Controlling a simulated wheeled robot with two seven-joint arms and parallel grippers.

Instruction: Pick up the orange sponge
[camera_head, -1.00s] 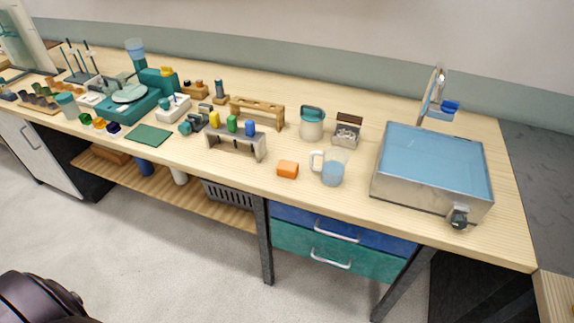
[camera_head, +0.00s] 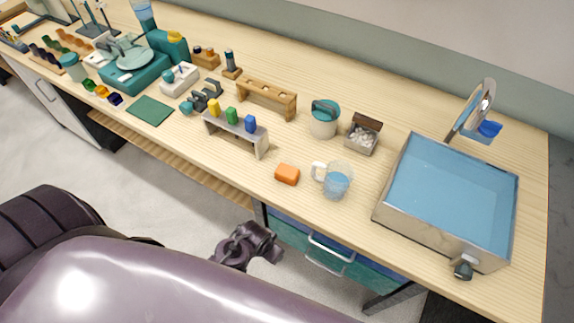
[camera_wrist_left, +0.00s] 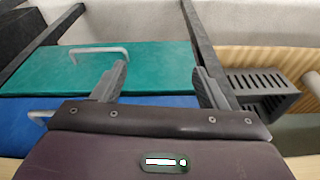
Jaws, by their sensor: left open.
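The orange sponge (camera_head: 287,174) is a small block lying flat on the wooden bench (camera_head: 225,172) near its front edge, left of a glass beaker mug. My left gripper (camera_head: 258,242) is in front of the bench and beside the drawers, below and to the left of the sponge in the head view. In the left wrist view the two fingers of this gripper (camera_wrist_left: 157,78) are apart with nothing between them. The sponge does not show in the left wrist view. My right gripper is in neither view.
The beaker mug (camera_head: 335,180) stands close to the sponge's right. A grey rack with coloured blocks (camera_head: 236,130) stands to its left, and a metal basin (camera_head: 450,195) further right. Blue and teal drawers (camera_head: 325,250) are under the bench. The bench top just left of the sponge is clear.

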